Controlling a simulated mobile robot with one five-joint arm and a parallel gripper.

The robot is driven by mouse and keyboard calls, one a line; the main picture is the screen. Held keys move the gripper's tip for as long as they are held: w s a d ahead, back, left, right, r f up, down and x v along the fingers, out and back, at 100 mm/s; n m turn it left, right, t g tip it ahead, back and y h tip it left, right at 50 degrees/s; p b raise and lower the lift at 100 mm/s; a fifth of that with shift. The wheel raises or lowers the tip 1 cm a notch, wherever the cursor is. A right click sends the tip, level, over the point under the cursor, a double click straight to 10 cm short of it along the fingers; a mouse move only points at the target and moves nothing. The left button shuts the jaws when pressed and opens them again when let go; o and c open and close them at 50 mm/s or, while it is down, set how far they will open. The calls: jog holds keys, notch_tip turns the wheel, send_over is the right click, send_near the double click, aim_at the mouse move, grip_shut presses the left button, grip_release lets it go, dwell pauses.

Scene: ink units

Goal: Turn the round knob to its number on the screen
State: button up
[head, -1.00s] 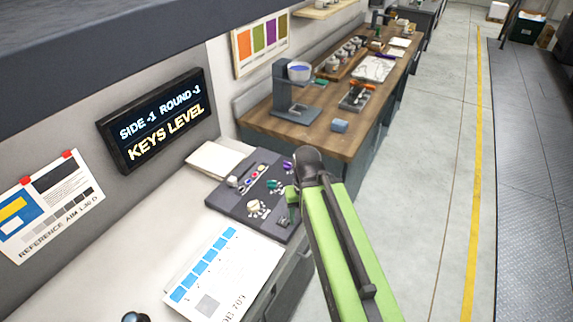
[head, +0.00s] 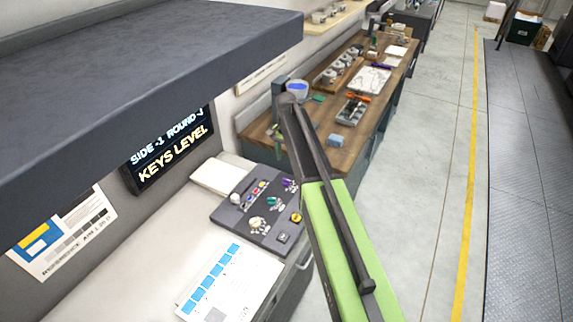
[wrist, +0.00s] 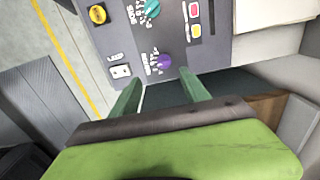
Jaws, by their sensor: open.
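The dark control panel (head: 243,228) lies on the white worktop. The screen (head: 172,150), partly covered by the shelf, reads SIDE -1 ROUND -1, KEYS LEVEL. In the wrist view my gripper (wrist: 160,75) is open and empty, its fingers apart at the panel's edge. The purple knob appears just beyond and between the fingertips; contact cannot be told. The fingers are hidden in the head view.
The panel also has a yellow button (head: 296,217), a small switch (wrist: 121,71) and coloured keys (wrist: 195,20). A dark shelf (head: 150,70) overhangs the left. A printed sheet (head: 232,285) lies in front, a wooden bench (head: 345,150) stands behind, and open floor is at right.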

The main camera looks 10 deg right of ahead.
notch_tip(320, 180, up, 4)
jog(key=r+p, duration=0.1)
jog(key=p, duration=0.1)
send_over(286, 180)
notch_tip(286, 180, down, 18)
jog(key=b, duration=1.7)
jog(key=shift+w+d, duration=0.1)
jog(key=shift+r, duration=0.1)
grip_shut()
